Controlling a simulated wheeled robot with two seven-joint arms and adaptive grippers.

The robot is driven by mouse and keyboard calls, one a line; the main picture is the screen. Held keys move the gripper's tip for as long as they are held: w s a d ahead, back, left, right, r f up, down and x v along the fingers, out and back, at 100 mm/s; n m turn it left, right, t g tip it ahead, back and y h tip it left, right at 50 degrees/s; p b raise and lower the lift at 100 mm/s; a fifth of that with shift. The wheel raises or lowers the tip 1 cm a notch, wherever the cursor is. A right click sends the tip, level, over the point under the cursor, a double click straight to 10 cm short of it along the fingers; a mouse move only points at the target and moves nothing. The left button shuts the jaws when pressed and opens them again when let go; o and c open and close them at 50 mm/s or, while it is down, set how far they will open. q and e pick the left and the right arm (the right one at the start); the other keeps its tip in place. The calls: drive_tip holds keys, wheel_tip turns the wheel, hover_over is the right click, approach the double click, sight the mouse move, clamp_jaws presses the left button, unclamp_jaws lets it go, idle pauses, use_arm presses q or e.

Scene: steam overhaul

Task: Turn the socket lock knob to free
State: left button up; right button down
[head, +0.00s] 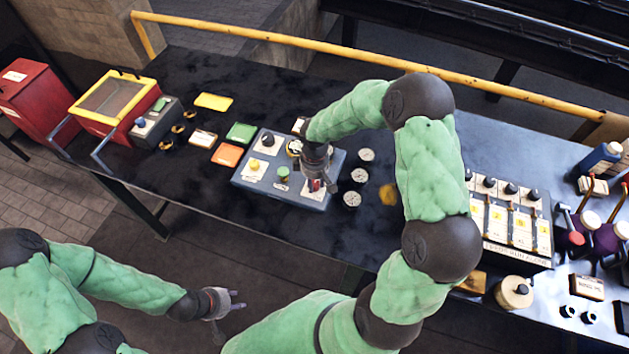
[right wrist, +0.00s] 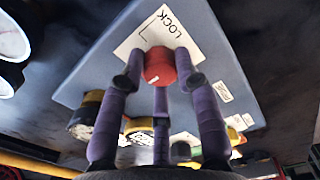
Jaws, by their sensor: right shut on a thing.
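The red lock knob (right wrist: 160,66) stands on a white plate marked LOCK (right wrist: 165,30), at the corner of a grey-blue panel box (right wrist: 215,50). In the head view the knob is mostly hidden, and the panel box (head: 240,181) lies mid-table. My right gripper (right wrist: 160,82) is shut on the red knob, its purple fingers around the sides. It also shows over the box's right part in the head view (head: 318,187). Which way the knob is turned cannot be told. My left gripper (head: 238,300) is open and empty, out in front of the table.
The box also bears a yellow knob (head: 267,140) and a green one (head: 283,172). Several round gauges (head: 352,199) stand to its right. Coloured trays (head: 228,155) lie to its left. A lever panel (head: 510,225) stands further right. A yellow rail (head: 300,42) runs behind.

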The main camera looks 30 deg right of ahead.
sight(315, 183)
drive_tip(key=shift+s, duration=0.1)
drive_tip(key=c, duration=0.9)
unclamp_jaws()
wheel_tip(315, 183, up, 12)
